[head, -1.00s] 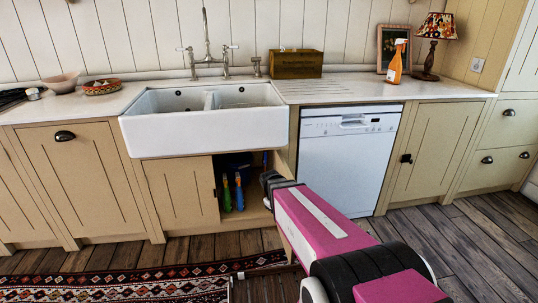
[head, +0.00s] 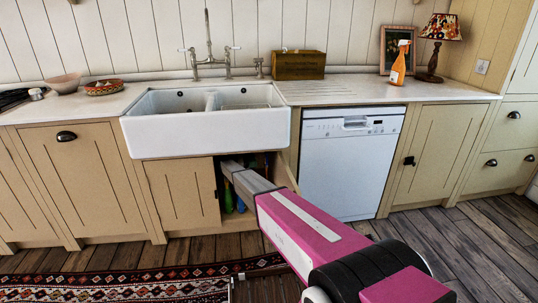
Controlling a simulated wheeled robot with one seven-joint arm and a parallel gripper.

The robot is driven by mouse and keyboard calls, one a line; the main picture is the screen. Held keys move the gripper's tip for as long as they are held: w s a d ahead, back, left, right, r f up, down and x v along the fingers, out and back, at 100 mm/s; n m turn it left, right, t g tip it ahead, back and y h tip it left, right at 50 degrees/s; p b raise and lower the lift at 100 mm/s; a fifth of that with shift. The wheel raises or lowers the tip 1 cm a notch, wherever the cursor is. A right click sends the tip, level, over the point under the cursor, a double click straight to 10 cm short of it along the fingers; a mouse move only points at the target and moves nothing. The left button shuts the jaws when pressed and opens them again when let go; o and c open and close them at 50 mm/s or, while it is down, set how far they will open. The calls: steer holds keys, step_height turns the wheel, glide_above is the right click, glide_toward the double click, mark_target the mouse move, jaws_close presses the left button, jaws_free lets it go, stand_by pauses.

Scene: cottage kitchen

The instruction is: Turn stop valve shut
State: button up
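My arm reaches from the lower right toward the open cupboard (head: 208,222) under the white double sink (head: 205,132). Its grey front end is at the cupboard opening, just below the sink. My gripper's fingers are not clearly visible; they seem to be inside the dark opening or hidden by the arm. No stop valve can be made out in the shadow. Part of a green and blue bottle (head: 227,198) shows inside the cupboard, beside and below the arm.
A white dishwasher (head: 347,165) stands right of the cupboard. The cupboard's right door (head: 284,168) stands open beside my arm. A patterned rug (head: 125,283) lies on the wooden floor in front. A spray bottle (head: 399,66) and lamp (head: 439,40) stand on the counter.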

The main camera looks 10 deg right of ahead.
mark_target(267, 160)
steer(key=w+r+h, duration=0.1)
steer(key=w+r, duration=0.1)
steer(key=w, duration=0.4)
steer(key=d, duration=1)
steer(key=shift+d, duration=0.4)
steer(key=shift+s+f, duration=0.1)
jaws_close()
